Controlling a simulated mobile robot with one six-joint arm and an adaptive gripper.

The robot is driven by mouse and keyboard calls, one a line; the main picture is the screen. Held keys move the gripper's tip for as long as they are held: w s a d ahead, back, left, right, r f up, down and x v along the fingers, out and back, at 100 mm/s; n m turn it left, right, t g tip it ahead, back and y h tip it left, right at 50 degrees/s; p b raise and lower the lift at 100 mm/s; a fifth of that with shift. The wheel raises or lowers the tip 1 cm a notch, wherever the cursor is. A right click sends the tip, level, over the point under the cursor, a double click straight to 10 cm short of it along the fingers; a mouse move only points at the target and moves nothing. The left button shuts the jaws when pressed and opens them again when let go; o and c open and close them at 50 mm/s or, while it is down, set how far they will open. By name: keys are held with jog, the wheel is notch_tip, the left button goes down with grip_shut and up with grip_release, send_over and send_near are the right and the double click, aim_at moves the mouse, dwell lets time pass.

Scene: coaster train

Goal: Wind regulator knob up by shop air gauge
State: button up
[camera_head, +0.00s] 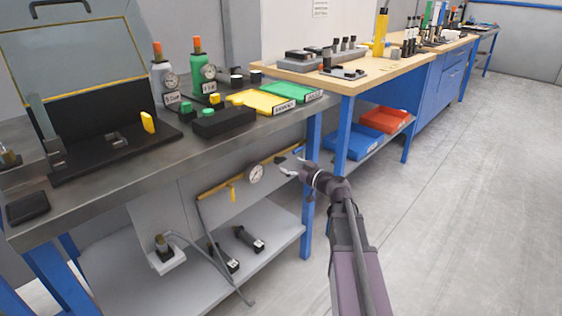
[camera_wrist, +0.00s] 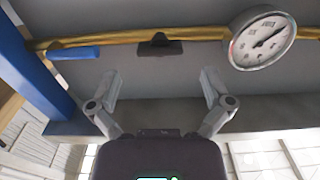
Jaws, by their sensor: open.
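The shop air gauge (camera_head: 256,173) is a round white dial on a yellow pipe (camera_head: 225,184) under the steel bench. It also shows at the upper right of the wrist view (camera_wrist: 262,40). A small dark fitting, seemingly the regulator knob (camera_wrist: 160,45), sits on the pipe beside the gauge. In the head view it is small and partly behind my gripper. My gripper (camera_head: 290,166) is open and empty, in front of the pipe. In the wrist view its two fingers (camera_wrist: 160,90) are spread, with the dark fitting beyond the gap between them, apart from both.
A blue handle (camera_wrist: 75,53) and a yellow lever (camera_head: 232,193) are on the pipe. A blue bench leg (camera_head: 309,190) stands close to my gripper. The steel bench top (camera_head: 120,200) lies above and a lower shelf (camera_head: 270,245) below. Floor at right is clear.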

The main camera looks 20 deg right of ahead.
aim_at(283, 161)
jog(key=shift+x, duration=2.25)
jog(key=c, duration=1.1)
